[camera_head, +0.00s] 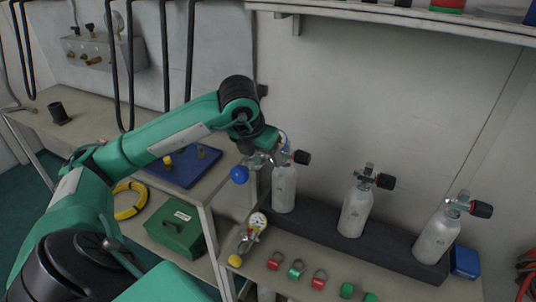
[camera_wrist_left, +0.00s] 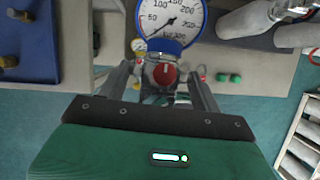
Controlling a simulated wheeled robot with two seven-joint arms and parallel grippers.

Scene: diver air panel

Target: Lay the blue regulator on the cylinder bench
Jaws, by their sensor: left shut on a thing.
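My left gripper (camera_head: 262,157) is shut on the blue regulator (camera_head: 239,174), which has a blue cap and shows at the gripper's tip, beside the leftmost cylinder in the picture. In the left wrist view its large gauge (camera_wrist_left: 172,18) and red knob (camera_wrist_left: 165,75) show between the fingers (camera_wrist_left: 163,66). The regulator appears held above the cylinder bench (camera_head: 300,254); part of it is hidden by the gripper. My right gripper is not in view.
Three grey cylinders (camera_head: 355,212) stand in a dark rack (camera_head: 388,250). A yellow-capped regulator (camera_head: 247,240) lies at the bench's left end. A blue mat (camera_head: 185,171) is on the left table; a blue box (camera_head: 465,262) is far right.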

